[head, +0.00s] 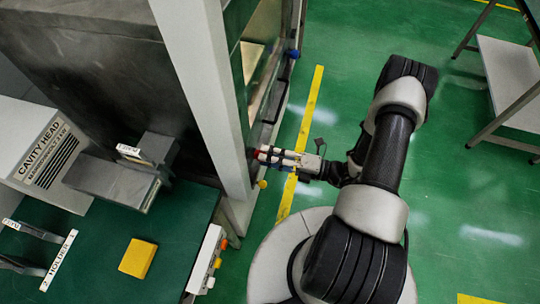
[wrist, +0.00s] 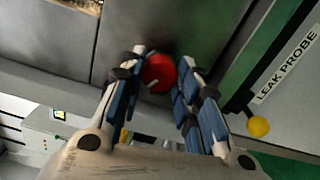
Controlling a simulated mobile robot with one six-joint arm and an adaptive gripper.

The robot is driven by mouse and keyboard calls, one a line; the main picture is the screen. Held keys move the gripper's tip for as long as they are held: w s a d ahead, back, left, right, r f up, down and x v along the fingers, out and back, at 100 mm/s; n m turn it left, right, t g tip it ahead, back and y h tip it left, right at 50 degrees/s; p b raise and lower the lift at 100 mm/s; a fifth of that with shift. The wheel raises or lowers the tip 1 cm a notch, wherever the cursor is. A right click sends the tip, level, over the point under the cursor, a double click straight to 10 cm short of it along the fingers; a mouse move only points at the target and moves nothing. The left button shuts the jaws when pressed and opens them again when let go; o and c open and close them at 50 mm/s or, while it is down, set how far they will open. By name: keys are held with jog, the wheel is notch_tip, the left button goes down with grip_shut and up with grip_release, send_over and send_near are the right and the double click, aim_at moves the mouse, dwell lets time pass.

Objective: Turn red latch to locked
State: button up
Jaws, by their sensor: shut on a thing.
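The red latch (wrist: 158,73) is a round knob on a grey panel, with a short white mark on its lower left part. In the wrist view it sits between the tips of my gripper (wrist: 163,62), whose blue-padded fingers are closed on its sides. In the head view my gripper (head: 270,155) reaches left to the cabinet's side face, and only a bit of red (head: 259,152) shows at its tips. The fingers hide the latch's edges, and I see no lock marking.
A yellow knob (wrist: 258,127) is right of the fingers by the LEAK PROBE label (wrist: 287,62). A pale cabinet post (head: 205,90) stands left of my gripper. A yellow block (head: 138,258) lies on the green bench. Green floor is open behind my arm.

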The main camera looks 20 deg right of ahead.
jog(key=o, duration=1.1)
jog(key=shift+c, duration=0.2)
jog(key=shift+d, duration=0.1)
jog(key=v, duration=1.2)
